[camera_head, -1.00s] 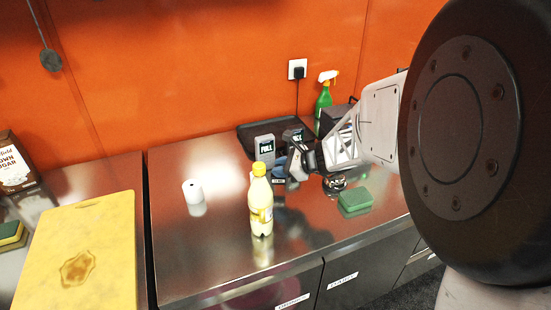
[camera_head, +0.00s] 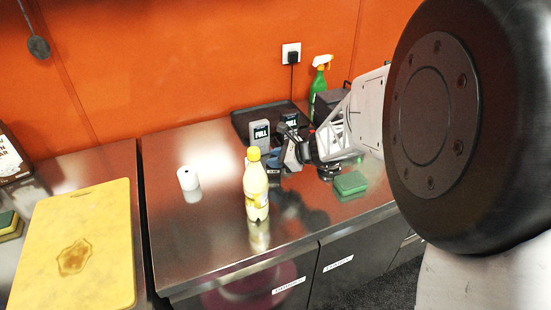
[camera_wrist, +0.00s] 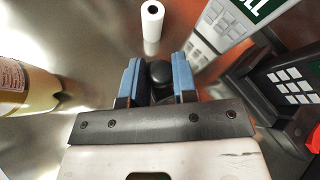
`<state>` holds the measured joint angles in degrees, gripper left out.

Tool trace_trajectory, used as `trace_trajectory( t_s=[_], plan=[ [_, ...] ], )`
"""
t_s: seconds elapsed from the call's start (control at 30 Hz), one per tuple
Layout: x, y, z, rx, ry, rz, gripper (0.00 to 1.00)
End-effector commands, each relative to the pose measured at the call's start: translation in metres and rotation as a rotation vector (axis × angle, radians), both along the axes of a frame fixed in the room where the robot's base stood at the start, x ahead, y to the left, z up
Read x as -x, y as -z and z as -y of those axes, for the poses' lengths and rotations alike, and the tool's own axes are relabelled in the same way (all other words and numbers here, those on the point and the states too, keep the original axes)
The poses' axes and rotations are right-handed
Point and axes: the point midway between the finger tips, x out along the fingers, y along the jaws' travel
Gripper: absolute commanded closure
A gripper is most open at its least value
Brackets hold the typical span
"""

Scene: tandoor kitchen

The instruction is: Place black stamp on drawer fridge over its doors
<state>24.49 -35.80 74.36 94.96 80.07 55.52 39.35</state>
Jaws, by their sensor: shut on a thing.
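The black stamp (camera_wrist: 159,73) shows its dark rounded knob between the blue pads of my gripper (camera_wrist: 155,80) in the wrist view. My gripper is shut on it. In the head view my gripper (camera_head: 283,158) is over the steel top, right behind the yellow bottle; the stamp cannot be made out there. I cannot tell whether the stamp touches the top. The drawer fridge (camera_head: 215,235) is the steel counter with a shiny top and labelled dark fronts (camera_head: 325,275) facing the near side. The top above those fronts is bare in front of the bottle.
Near my gripper are a yellow bottle (camera_head: 256,188), a white paper roll (camera_head: 188,178), a card terminal (camera_head: 259,133), a dark round item (camera_head: 328,171) and a green sponge (camera_head: 350,183). A black tray (camera_head: 243,122) and green spray bottle (camera_head: 318,85) stand behind. A yellow board (camera_head: 100,235) lies left.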

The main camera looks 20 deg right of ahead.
Motion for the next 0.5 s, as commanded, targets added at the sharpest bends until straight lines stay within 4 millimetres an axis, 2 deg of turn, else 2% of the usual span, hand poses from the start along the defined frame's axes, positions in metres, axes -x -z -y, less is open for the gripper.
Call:
trace_trajectory(
  t_s=[0.5],
  plan=[
    [0.0000,0.0069,0.0000,0.000,0.000,0.000,1.00]
  ],
)
